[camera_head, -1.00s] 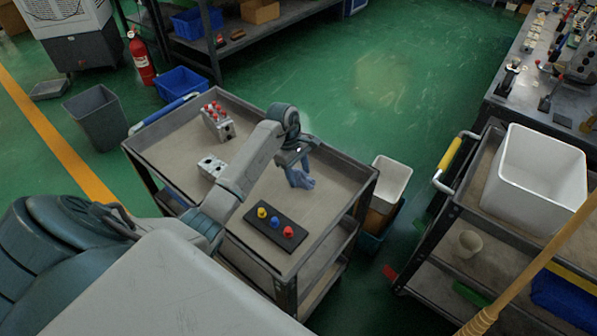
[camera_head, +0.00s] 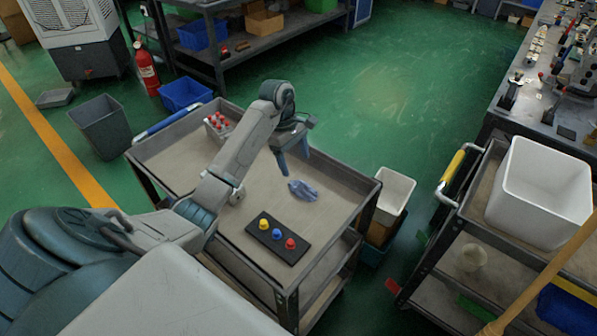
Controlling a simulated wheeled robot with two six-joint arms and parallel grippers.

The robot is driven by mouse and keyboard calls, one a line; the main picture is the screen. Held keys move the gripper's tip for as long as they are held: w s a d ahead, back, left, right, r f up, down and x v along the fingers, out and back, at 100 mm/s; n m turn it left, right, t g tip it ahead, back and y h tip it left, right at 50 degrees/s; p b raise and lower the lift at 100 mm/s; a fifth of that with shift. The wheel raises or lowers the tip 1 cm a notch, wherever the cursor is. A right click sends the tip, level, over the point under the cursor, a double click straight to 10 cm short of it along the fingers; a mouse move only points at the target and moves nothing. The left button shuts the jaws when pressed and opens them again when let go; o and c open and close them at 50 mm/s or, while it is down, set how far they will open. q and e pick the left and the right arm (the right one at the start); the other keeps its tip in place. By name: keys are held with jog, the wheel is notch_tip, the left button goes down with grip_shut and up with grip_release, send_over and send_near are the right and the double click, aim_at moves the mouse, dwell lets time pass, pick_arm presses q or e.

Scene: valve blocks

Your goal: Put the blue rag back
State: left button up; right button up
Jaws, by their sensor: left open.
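The blue rag (camera_head: 303,190) lies crumpled on the top shelf of the grey cart (camera_head: 245,220), right of its middle. My left gripper (camera_head: 292,166) is above the cart top, just behind and left of the rag. Its fingers point down, spread apart and empty, and the rag is clear of them. My right gripper is not in view.
A black board (camera_head: 278,239) with yellow, blue and red knobs lies in front of the rag. A white bin (camera_head: 393,193) stands right of the cart.

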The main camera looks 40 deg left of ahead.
pick_arm(q)
jog(key=p+v, duration=0.1)
jog(key=v, duration=0.2)
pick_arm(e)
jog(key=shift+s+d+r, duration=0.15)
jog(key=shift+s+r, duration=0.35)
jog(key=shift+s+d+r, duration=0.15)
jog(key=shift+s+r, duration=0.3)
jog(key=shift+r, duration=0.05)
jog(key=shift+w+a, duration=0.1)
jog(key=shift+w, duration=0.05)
